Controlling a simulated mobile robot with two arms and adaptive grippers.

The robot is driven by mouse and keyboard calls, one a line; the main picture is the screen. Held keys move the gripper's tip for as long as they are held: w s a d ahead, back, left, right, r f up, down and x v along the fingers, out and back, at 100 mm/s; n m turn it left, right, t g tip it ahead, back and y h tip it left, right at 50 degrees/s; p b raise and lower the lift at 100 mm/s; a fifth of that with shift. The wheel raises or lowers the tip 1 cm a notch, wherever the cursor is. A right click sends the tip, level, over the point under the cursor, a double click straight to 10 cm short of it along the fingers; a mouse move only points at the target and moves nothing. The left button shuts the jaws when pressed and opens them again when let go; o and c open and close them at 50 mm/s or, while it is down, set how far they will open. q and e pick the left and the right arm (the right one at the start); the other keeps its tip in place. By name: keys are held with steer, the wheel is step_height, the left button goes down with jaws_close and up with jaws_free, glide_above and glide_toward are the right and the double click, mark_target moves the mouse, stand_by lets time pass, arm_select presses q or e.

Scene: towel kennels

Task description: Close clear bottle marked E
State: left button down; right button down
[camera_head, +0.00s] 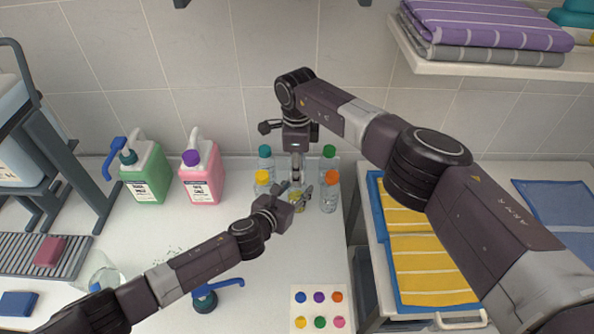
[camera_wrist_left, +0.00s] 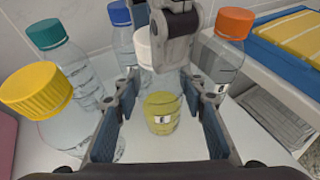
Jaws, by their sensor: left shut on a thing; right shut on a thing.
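The clear bottle marked E (camera_wrist_left: 162,120), with yellow-green contents low inside, stands between the fingers of my left gripper (camera_wrist_left: 160,112). In the head view my left gripper (camera_head: 298,197) is shut around this bottle, which is mostly hidden there. My right gripper (camera_head: 297,176) comes down from above, shut on a white cap (camera_wrist_left: 143,46) at the bottle's top. In the left wrist view the right gripper (camera_wrist_left: 165,35) partly covers this cap. I cannot tell whether the cap is seated on the neck.
Close around stand bottles with yellow (camera_head: 262,175), teal (camera_head: 264,151), green (camera_head: 328,151) and orange (camera_head: 332,177) caps. A blue-capped bottle (camera_wrist_left: 120,14) is behind. Green (camera_head: 147,172) and pink (camera_head: 203,178) jugs stand left. A color-dot card (camera_head: 320,309) lies in front.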

steer(key=m, duration=1)
steer(key=shift+m, duration=0.3)
steer(key=c, duration=1.5)
jaws_free()
step_height(320, 180, up, 12)
arm_select(q)
steer(key=c, duration=1.1)
jaws_free()
steer(key=shift+c, duration=0.2)
